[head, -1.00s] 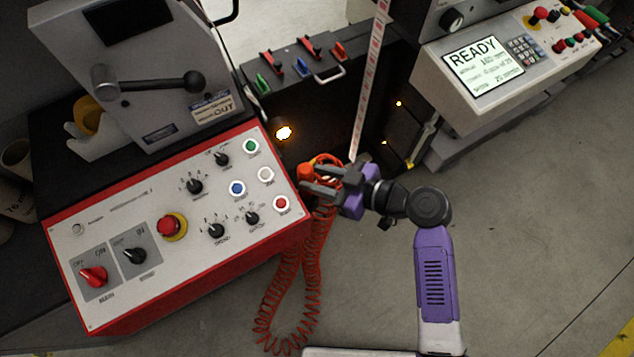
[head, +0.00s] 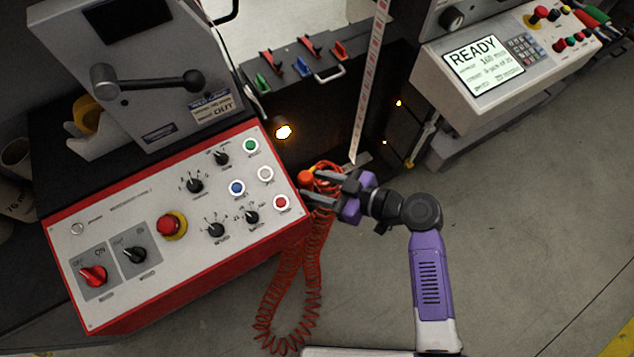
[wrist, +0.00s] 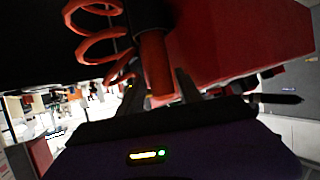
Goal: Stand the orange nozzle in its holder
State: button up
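The orange nozzle (head: 306,178) is beside the right edge of the red-edged control panel, at the top of its coiled orange hose (head: 318,243). In the wrist view its orange body (wrist: 156,65) meets a dark collar and lies between my fingertips. My gripper (head: 312,187) reaches in from the right. Its two fingers stand apart, and a gap shows between the nozzle and the right finger in the wrist view (wrist: 160,90). I cannot make out the holder clearly; the area around the nozzle's collar is dark and partly hidden.
The control panel (head: 130,215) with knobs and buttons is close to the left of my gripper. A striped label web (head: 371,85) runs down behind it. A console with a READY screen (head: 484,66) is at the upper right. The floor to the right is clear.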

jog(key=b+v, duration=0.1)
jog(key=v, duration=1.1)
jog(key=s+d+f+m+t+h, duration=0.4)
jog(key=s+d+f+m+h, duration=0.5)
jog(key=s+d, duration=0.25)
jog(key=s+r+m+t+h, duration=0.1)
jog(key=s+r+m+t, duration=0.1)
jog(key=s+r, duration=0.5)
jog(key=s+r+m+t+h, duration=0.2)
jog(key=s+r, duration=0.4)
jog(key=r, duration=0.6)
jog(key=shift+s+d+r+t, duration=0.2)
jog(key=shift+s+d+t, duration=0.15)
jog(key=shift+t, duration=0.45)
